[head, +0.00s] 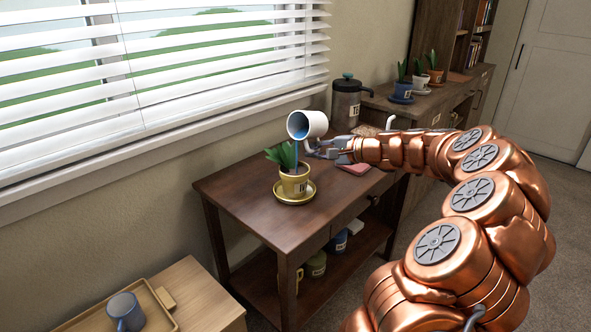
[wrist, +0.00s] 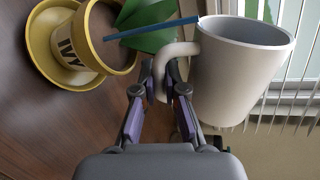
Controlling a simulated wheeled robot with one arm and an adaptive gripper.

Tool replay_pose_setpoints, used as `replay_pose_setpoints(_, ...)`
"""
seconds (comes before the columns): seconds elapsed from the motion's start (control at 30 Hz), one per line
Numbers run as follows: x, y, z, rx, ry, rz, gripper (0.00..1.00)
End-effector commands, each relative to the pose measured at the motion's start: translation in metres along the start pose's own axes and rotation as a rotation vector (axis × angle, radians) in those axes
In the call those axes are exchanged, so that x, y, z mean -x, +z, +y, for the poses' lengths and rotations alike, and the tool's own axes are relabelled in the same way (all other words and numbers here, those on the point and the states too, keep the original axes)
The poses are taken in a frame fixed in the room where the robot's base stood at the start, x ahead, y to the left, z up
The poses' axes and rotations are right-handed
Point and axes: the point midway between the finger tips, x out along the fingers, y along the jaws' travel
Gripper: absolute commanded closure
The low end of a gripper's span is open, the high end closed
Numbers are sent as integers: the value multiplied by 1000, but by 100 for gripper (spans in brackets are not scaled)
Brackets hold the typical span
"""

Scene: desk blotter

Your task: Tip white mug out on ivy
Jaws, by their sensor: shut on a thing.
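The white mug (head: 309,124) is tilted toward the left above the plant, with its mouth facing left and down. A blue stream (head: 297,158) runs from its rim down into the yellow pot. My gripper (head: 318,149) is shut on the mug's handle; the wrist view shows the fingers closed around the handle beside the mug (wrist: 235,75). The ivy pot (head: 293,187) is yellow, stands upright on a yellow saucer (head: 308,196) and holds green leaves. In the wrist view its label on the pot (wrist: 62,38) reads IVY.
The pot stands on a dark wooden table (head: 240,197), with bare tabletop around it. Several potted plants stand on the far cabinet. Window blinds (head: 150,80) are close.

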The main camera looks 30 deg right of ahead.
Motion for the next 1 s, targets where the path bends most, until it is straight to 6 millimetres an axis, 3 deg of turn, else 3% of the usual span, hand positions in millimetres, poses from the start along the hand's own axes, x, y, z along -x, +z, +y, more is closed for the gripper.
replay_pose_setpoints(1.0,-1,-2,2,50,-6,16,100)
